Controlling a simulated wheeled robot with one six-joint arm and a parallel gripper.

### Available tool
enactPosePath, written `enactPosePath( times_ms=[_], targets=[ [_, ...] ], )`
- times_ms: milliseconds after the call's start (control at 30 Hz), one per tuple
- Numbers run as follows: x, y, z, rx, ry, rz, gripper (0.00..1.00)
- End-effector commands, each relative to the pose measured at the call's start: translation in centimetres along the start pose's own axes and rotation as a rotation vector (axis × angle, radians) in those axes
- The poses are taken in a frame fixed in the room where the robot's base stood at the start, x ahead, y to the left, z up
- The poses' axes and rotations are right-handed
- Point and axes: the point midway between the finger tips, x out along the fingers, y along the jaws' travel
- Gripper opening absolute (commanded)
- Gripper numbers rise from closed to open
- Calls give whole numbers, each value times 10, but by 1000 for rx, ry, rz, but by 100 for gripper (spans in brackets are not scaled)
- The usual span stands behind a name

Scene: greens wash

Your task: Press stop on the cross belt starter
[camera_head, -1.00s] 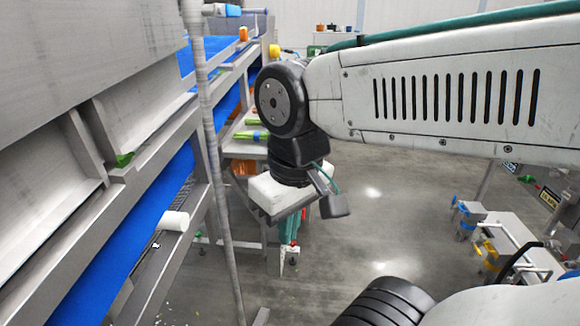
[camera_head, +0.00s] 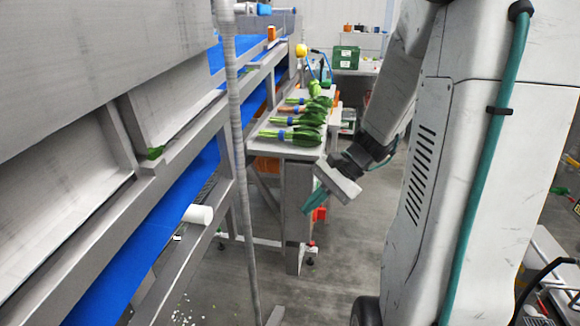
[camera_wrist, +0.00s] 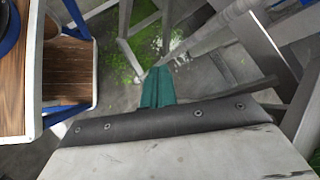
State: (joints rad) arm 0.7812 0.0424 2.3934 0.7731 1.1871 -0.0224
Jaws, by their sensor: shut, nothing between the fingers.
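My gripper (camera_head: 311,202) hangs at the right of the greens table in the head view, its teal fingers pointing down and left. In the wrist view the teal fingers (camera_wrist: 158,86) lie together, with nothing between them, above the grey floor. I cannot make out the cross belt starter or its stop button for sure in either view. A small red part (camera_head: 319,214) shows just behind the fingers in the head view, too small to identify.
A table (camera_head: 291,152) holds several bunches of greens (camera_head: 297,134). A blue belt (camera_head: 150,235) in a grey frame runs along the left, with a grey post (camera_head: 237,150) before it. Open floor (camera_head: 320,288) lies below the gripper. A brown-topped stand (camera_wrist: 68,72) is at the wrist view's left.

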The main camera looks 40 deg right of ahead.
Motion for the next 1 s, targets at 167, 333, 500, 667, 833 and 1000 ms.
enactPosePath(
  times_ms=[167, 333, 500, 667, 833, 1000],
  targets=[
    [-26, -5, -117, 401, 33, -433, 0],
    [-63, 9, -214, 682, 114, -786, 0],
    [-98, 12, -270, 825, 198, -1027, 0],
    [-117, 8, -286, 861, 239, -1123, 0],
    [-119, 8, -287, 864, 246, -1132, 0],
    [-118, 7, -286, 863, 245, -1131, 0]
  ],
)
